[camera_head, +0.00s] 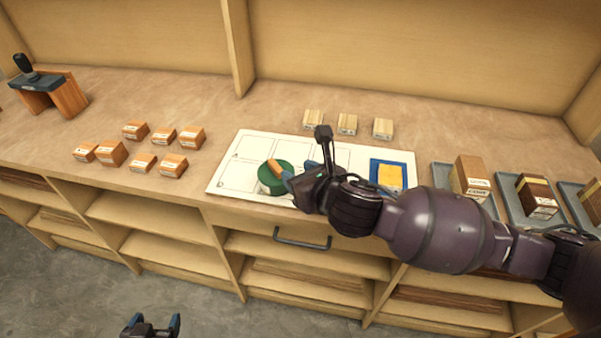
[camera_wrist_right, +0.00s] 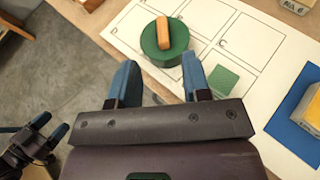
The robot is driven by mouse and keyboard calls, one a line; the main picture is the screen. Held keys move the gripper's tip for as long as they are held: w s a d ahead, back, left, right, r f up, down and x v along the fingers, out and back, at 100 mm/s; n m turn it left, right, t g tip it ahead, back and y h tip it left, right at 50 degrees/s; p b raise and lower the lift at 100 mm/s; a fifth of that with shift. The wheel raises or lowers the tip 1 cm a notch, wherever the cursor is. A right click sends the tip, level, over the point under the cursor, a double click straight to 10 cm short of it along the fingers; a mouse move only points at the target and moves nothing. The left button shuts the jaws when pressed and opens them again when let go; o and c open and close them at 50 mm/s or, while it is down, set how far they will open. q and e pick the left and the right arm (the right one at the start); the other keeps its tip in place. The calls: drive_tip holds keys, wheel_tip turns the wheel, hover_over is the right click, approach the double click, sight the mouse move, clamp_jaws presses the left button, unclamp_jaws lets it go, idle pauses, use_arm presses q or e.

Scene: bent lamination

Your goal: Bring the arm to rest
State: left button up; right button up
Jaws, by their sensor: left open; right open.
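My right gripper (camera_head: 298,172) is open over the front of a white marked sheet (camera_head: 232,172). In the right wrist view its two blue fingers (camera_wrist_right: 160,75) are apart with nothing between them. Just beyond the fingertips a green round disc (camera_wrist_right: 152,50) carries an orange wooden block (camera_wrist_right: 163,30) on top. The disc (camera_head: 268,186) and block (camera_head: 275,167) also show in the head view, left of the gripper. My left gripper (camera_head: 150,326) is low, in front of the shelving, open and empty. It also shows in the right wrist view (camera_wrist_right: 38,135).
A yellow block (camera_head: 390,177) sits on a blue square (camera_head: 375,181) on the sheet. Several small wooden blocks (camera_head: 111,153) stand at left, three pale blocks (camera_head: 347,123) behind the sheet. Grey trays (camera_head: 443,176) with blocks are at right. A drawer handle (camera_head: 300,240) juts below the counter edge.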

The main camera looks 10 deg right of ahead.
idle(0.3)
drive_tip(key=s+d+f+n+g+h, duration=0.2)
drive_tip(key=s+d+f+n+g, duration=0.15)
drive_tip(key=s+d+n, duration=0.55)
drive_tip(key=s+d+f+n+g+h, duration=0.2)
drive_tip(key=s+d+f+n+h, duration=0.3)
drive_tip(key=s+n, duration=0.55)
drive_tip(key=s+d+f+n+g, duration=0.3)
drive_tip(key=s+d+n, duration=0.4)
drive_tip(key=d+n, duration=0.3)
drive_tip(key=w+a+f+n+t, duration=0.1)
drive_tip(key=w+f+n+t, duration=0.1)
drive_tip(key=w+f+t, duration=0.5)
drive_tip(key=shift+w+a+f+t+y, duration=0.15)
drive_tip(key=shift+f+t+y, duration=0.25)
drive_tip(key=shift+f, duration=1.3)
